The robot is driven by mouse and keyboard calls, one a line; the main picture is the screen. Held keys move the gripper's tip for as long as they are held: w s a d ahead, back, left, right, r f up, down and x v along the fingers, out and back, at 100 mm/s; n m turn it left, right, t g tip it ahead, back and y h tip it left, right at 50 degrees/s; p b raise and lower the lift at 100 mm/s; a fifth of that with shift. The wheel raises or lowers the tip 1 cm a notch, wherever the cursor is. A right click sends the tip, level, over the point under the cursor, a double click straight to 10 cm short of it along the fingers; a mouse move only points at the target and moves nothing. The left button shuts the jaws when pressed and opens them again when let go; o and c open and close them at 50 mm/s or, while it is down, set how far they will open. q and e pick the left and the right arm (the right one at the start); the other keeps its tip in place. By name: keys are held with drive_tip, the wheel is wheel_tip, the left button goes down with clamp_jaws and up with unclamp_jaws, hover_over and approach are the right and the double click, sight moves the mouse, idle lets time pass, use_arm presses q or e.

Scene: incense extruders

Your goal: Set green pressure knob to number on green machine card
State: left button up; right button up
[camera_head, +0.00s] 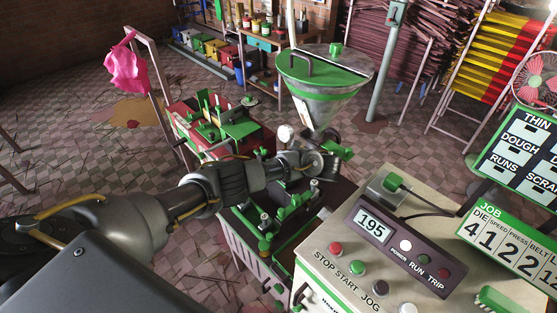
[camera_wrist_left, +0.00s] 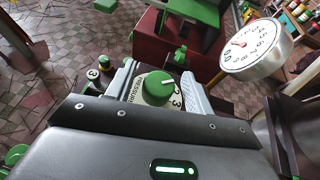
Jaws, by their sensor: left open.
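The green pressure knob (camera_wrist_left: 157,88) sits on a white dial plate marked PRESSURE, with a 2 and a 3 showing at its right. A white mark on the knob points to the upper right; its exact setting is unclear. My left gripper (camera_wrist_left: 158,84) is open, with one finger on each side of the knob; I cannot tell whether they touch it. In the head view my left gripper (camera_head: 318,160) reaches the green machine below the metal hopper (camera_head: 325,90), and I cannot make out the knob there. The green job card (camera_head: 508,238) shows 2 under PRESS.
A white round gauge (camera_wrist_left: 257,48) stands close to the right of the gripper. A control box (camera_head: 375,255) with buttons and a 195 display (camera_head: 372,224) stands at the front right. A red machine (camera_head: 215,125) stands behind my arm.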

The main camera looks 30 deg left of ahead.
use_arm(q)
drive_tip(key=shift+d+r+p, duration=0.25)
drive_tip(key=shift+p, duration=0.05)
drive_tip(key=p+v, duration=0.3)
drive_tip(key=v, duration=0.3)
drive_tip(key=shift+s+d+p, duration=0.1)
drive_tip(key=shift+p, duration=0.3)
drive_tip(key=shift+s+d, duration=0.1)
drive_tip(key=shift+d, duration=0.25)
drive_tip(key=shift+a, duration=0.1)
